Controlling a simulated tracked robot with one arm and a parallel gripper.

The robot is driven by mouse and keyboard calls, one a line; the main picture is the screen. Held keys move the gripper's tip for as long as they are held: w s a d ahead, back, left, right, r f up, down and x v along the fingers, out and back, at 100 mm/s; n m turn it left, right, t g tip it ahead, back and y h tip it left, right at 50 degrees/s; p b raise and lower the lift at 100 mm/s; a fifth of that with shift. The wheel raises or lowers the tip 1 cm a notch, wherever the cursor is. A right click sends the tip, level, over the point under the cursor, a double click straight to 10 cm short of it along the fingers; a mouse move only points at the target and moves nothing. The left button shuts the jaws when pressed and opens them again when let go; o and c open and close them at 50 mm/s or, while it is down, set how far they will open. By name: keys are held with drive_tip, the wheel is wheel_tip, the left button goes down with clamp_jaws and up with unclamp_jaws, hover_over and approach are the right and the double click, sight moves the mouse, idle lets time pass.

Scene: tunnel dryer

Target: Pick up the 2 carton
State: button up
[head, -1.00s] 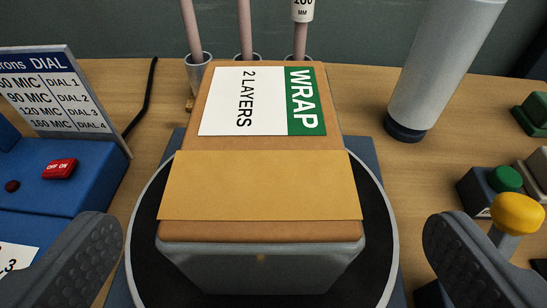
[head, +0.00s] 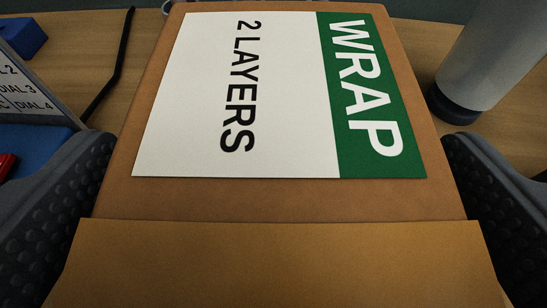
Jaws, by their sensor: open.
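The carton (head: 280,200) is brown and fills the middle of the head view. Its top label (head: 240,95) reads "WRAP 2 LAYERS", with a green band at its right. A lighter tan strip (head: 280,265) crosses the carton at the bottom of the view. My gripper (head: 280,195) is open, with one dark ridged finger on the left side of the carton and the other on the right. I cannot tell whether the fingers touch the carton. The turntable seen earlier under the carton is hidden now.
A grey cylinder (head: 490,55) stands on the wooden table behind the right finger. The dial sign (head: 25,95) and a blue box with a red switch (head: 5,165) are at the left. A black cable (head: 112,70) lies on the table at the back left.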

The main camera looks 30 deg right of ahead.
drive_tip(key=shift+w+d, duration=0.1)
drive_tip(key=shift+w, duration=0.1)
drive_tip(key=c, duration=1.7)
drive_tip(key=shift+r, duration=0.1)
